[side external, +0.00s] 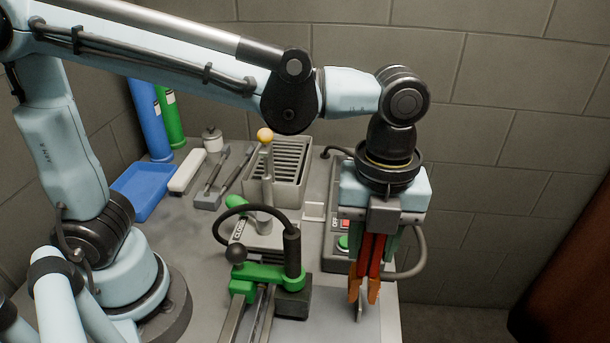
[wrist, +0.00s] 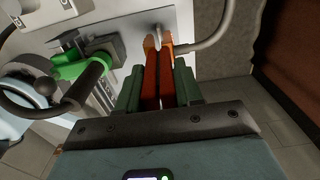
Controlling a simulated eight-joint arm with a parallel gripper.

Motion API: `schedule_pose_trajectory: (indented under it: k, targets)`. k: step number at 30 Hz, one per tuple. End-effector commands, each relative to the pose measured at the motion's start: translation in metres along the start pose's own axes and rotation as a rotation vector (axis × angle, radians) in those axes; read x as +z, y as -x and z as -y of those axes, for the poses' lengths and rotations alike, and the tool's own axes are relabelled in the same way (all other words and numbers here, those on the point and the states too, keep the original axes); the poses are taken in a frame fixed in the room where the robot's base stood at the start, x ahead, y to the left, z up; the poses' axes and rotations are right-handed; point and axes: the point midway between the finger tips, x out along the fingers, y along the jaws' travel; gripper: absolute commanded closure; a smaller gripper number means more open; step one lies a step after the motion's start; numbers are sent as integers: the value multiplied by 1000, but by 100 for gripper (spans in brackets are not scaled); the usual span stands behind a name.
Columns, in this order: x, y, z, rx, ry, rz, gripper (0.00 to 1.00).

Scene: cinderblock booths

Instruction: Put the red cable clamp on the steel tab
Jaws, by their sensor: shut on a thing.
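My gripper (side external: 374,258) points down at the right end of the bench, its green fingers shut on the red cable clamp (side external: 365,262). The clamp has red arms and orange jaw tips that hang downward, the tips spread apart. In the wrist view my gripper (wrist: 160,88) has a finger on each side of the clamp (wrist: 150,82). The steel tab (side external: 359,311) is a thin grey upright piece just below the orange tips. In the wrist view the tab (wrist: 157,38) shows between the tips. I cannot tell whether the jaws touch it.
A green toggle fixture (side external: 270,275) with a black handle stands left of my gripper. A control box with red and green buttons (side external: 343,241) and a grey hose (side external: 418,255) are close behind. A slotted grey rack (side external: 290,165), blue tray (side external: 147,190) and tools lie farther back.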

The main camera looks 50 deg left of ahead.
Motion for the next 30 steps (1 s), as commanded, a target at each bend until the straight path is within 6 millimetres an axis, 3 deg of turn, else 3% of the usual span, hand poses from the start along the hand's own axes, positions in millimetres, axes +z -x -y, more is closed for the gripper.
schedule_pose_trajectory:
  k: [30]
  targets:
    - [0, -22, 0, 0, 0, 0, 99]
